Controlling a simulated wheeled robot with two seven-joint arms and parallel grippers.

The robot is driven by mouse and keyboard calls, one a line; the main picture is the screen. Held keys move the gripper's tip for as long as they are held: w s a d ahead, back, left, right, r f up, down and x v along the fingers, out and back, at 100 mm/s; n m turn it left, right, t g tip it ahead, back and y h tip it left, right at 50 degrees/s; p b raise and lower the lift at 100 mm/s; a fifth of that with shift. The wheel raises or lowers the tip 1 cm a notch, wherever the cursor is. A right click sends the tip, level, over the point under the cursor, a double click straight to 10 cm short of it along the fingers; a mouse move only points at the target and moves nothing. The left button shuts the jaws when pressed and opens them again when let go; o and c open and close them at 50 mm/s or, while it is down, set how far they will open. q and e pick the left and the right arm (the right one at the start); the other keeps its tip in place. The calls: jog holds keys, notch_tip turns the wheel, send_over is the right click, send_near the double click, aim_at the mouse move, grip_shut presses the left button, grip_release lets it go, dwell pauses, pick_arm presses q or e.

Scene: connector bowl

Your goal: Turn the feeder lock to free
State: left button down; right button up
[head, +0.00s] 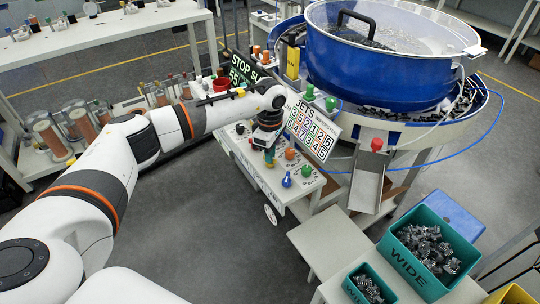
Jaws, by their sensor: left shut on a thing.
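My left arm reaches in from the left, and my left gripper (268,147) points down at the white control panel (262,176). It is shut on a small knob on the panel, mostly hidden by the fingers; a bit of green and blue (269,159) shows just below them. Which knob is the feeder lock cannot be read at this size. Beside the gripper stand an orange knob (290,154), a green knob (306,170) and a blue knob (287,181). My right gripper is not in view.
A large blue bowl feeder (390,75) with a clear lid stands behind the panel. A metal chute (367,185) and teal WIDE bins (428,285) are at right.

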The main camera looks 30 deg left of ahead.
pick_arm(q)
jog(key=shift+n, duration=1.2)
jog(key=shift+r+b, duration=0.1)
jog(key=shift+b, duration=0.2)
jog(key=c, duration=1.5)
grip_release()
notch_tip(320, 180, up, 12)
jog(key=shift+f+b, duration=0.1)
jog(key=shift+b, duration=1.05)
